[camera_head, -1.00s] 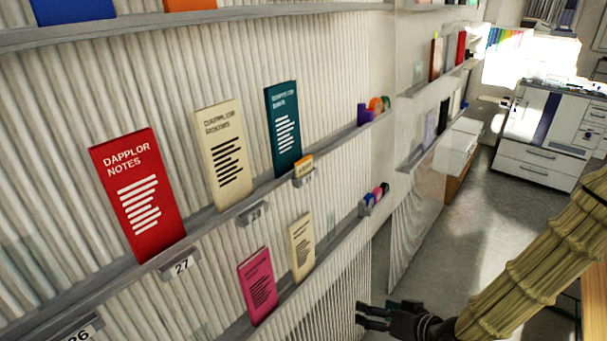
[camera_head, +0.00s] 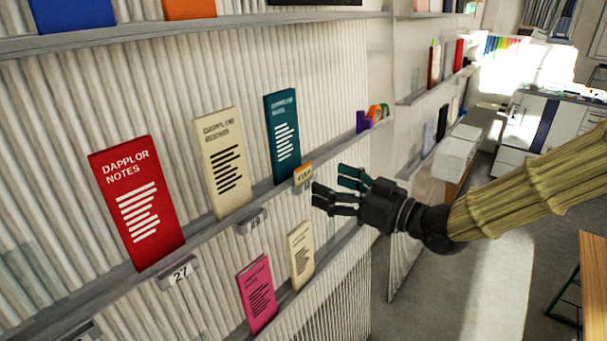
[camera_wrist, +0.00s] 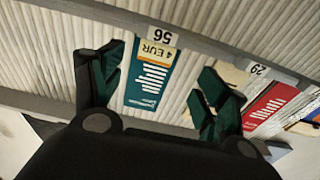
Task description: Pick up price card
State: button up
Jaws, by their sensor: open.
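The price card (camera_head: 303,173) is a small orange and white card. It stands on the middle wall shelf in front of the foot of the teal booklet (camera_head: 283,130).
A cream booklet (camera_head: 223,160) and a red booklet (camera_head: 137,205) stand left along the shelf (camera_head: 215,230). A pink booklet (camera_head: 257,293) and another cream one (camera_head: 300,255) stand on the shelf below. Open floor lies to the right.

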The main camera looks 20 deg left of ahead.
aim_at(304, 168)
jog(key=shift+w+r+p+x, duration=0.15)
jog(key=shift+p+x, duration=0.35)
jog(key=shift+x, duration=0.55)
jog(key=shift+w+r+p+x, duration=0.1)
jog(key=shift+r+p+x, duration=0.15)
jog(key=shift+p+x, duration=0.55)
jog(key=shift+w+r+p+x, duration=0.1)
jog(key=shift+r+p+x, duration=0.15)
jog(key=shift+x, duration=1)
jog(key=shift+w+a+f, duration=0.15)
jog(key=shift+a+f, duration=0.05)
jog(key=shift+a, duration=0.2)
jog(key=c, duration=0.9)
jog(key=shift+o, duration=0.2)
